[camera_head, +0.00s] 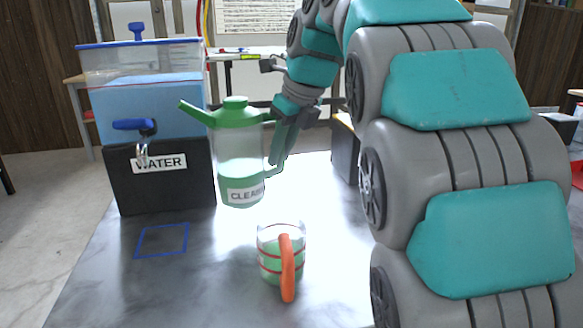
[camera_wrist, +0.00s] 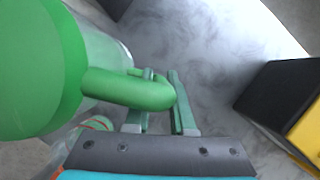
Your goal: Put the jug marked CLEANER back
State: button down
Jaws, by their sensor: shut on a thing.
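The jug marked CLEANER (camera_head: 238,160) is a clear jug with a green lid, a green spout pointing left and green liquid low inside. The last part of its label is cut off from view. My gripper (camera_head: 276,150) is shut on its green handle, at the jug's right side. In the wrist view the two fingers (camera_wrist: 160,110) stand on either side of the handle, and the jug's green top (camera_wrist: 40,70) fills the left. The jug leans slightly and appears to hang above the table; its gap to the surface is hard to judge.
A measuring cup (camera_head: 268,262) with an orange handle and green liquid stands in front of the jug. A WATER tank (camera_head: 150,90) on a black stand (camera_head: 185,190) is at left. A blue square outline (camera_head: 162,240) on the table is empty. A black-and-yellow box (camera_wrist: 285,95) stands right.

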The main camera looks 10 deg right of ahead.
jog(key=shift+w+d+f, duration=0.8)
jog(key=shift+w+d, duration=0.7)
jog(key=shift+w, duration=0.45)
jog(key=shift+w+d+f, duration=0.85)
jog(key=shift+w+d, duration=0.6)
jog(key=shift+w, duration=0.55)
jog(key=shift+w+d+f, duration=0.8)
jog(key=shift+w+d, duration=0.7)
jog(key=shift+w, duration=0.45)
jog(key=shift+f+p, duration=0.1)
jog(key=shift+p, duration=0.2)
jog(key=c, duration=0.8)
grip_release()
jog(key=shift+o, duration=0.2)
jog(key=p+v, duration=0.1)
jog(key=v, duration=0.6)
jog(key=shift+r, duration=0.3)
jog(key=shift+s, duration=0.1)
